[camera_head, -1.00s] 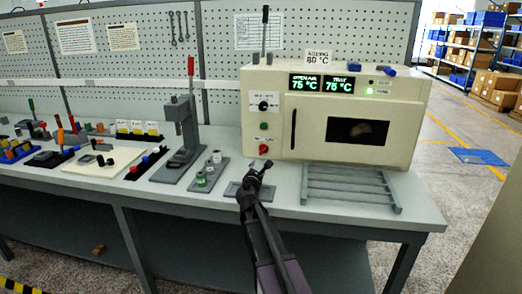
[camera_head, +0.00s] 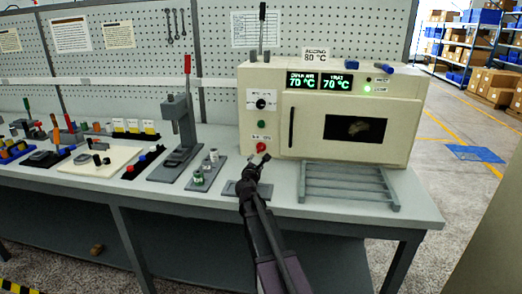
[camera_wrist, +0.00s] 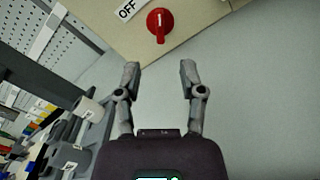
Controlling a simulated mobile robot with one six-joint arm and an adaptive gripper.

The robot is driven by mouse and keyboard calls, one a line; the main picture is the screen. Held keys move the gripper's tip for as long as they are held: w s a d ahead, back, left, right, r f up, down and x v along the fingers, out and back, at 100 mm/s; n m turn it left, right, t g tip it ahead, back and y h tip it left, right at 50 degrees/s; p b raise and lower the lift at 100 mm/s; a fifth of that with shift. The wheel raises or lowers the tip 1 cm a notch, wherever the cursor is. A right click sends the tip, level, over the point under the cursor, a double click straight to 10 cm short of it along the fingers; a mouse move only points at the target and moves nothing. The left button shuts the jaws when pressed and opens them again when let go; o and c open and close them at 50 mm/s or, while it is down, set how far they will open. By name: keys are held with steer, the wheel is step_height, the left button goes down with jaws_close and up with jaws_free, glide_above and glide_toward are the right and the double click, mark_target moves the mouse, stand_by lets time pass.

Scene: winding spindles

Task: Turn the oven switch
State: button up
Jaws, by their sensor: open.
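The cream oven (camera_head: 400,120) stands on the bench. Its red switch (camera_head: 261,147) is low on the left front panel, below a green button (camera_head: 261,137) and a black dial (camera_head: 262,104). In the wrist view the red switch (camera_wrist: 160,22) has a white pointer line, beside an "OFF" label (camera_wrist: 129,9). My gripper (camera_head: 257,164) is just below and in front of the switch. In the wrist view my gripper (camera_wrist: 158,68) is open and empty; the switch lies beyond the fingertips, roughly centred between them, not touched. The oven displays (camera_head: 320,81) read 70 °C.
A grey rack (camera_head: 345,183) lies on the bench before the oven door. A grey tray with small cylinders (camera_head: 205,172) and a red-handled press (camera_head: 182,130) stand to the left. Blue objects and a tall lever (camera_head: 262,30) are on top of the oven.

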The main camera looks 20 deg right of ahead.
mark_target(261, 148)
steer(key=x, duration=1.1)
jaws_close()
